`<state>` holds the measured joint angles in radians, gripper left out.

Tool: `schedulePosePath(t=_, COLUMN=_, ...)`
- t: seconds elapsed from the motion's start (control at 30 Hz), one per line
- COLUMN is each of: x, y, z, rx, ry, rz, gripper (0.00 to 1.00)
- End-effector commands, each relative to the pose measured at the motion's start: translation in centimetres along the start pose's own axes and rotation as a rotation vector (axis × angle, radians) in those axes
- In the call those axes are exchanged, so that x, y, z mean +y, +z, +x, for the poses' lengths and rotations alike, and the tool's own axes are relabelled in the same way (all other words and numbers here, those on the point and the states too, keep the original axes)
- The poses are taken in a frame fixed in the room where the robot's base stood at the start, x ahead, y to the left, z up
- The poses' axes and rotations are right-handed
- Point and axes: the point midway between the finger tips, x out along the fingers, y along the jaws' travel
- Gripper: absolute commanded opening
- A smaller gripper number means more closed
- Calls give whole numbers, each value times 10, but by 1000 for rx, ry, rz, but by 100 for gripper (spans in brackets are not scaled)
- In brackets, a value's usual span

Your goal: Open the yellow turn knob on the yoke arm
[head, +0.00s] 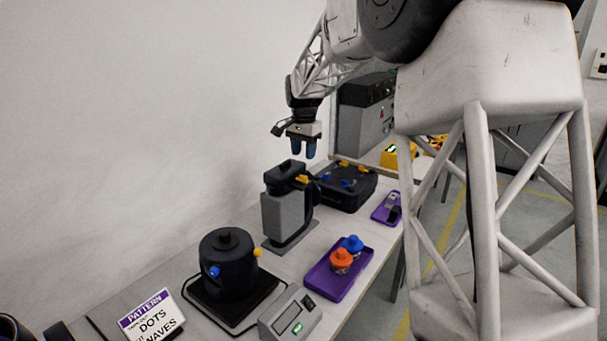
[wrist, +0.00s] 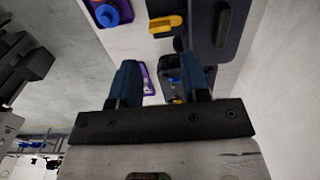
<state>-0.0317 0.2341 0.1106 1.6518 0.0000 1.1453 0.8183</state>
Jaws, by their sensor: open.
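A grey and black upright fixture (head: 278,210) stands on a flat base in the middle of the bench. A yellow turn knob (head: 302,178) sticks out near its top right; I take it for the yoke knob. In the wrist view a yellow knob (wrist: 167,24) shows at the top beside a dark body (wrist: 215,22). My gripper (head: 304,149) hangs above the fixture, fingers pointing down, apart from the knob. It also shows in the wrist view (wrist: 167,72), open and with nothing held between its fingers.
A black case (head: 345,190) with yellow and blue parts lies behind the fixture. A purple tray (head: 322,284) with an orange and a blue item is to the right. A round black pot-like unit (head: 228,262) with a yellow knob stands in front. The wall is close on the left.

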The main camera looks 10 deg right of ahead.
Motion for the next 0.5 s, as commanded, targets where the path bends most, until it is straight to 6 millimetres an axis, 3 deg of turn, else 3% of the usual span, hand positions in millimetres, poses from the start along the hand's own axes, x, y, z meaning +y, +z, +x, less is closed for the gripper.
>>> schedulePosePath(t=0.27, x=0, y=0, z=1, rx=0, ry=0, rz=-1, gripper=43)
schedulePosePath(t=0.5, x=0, y=0, z=14, rx=0, ry=0, rz=-1, gripper=43)
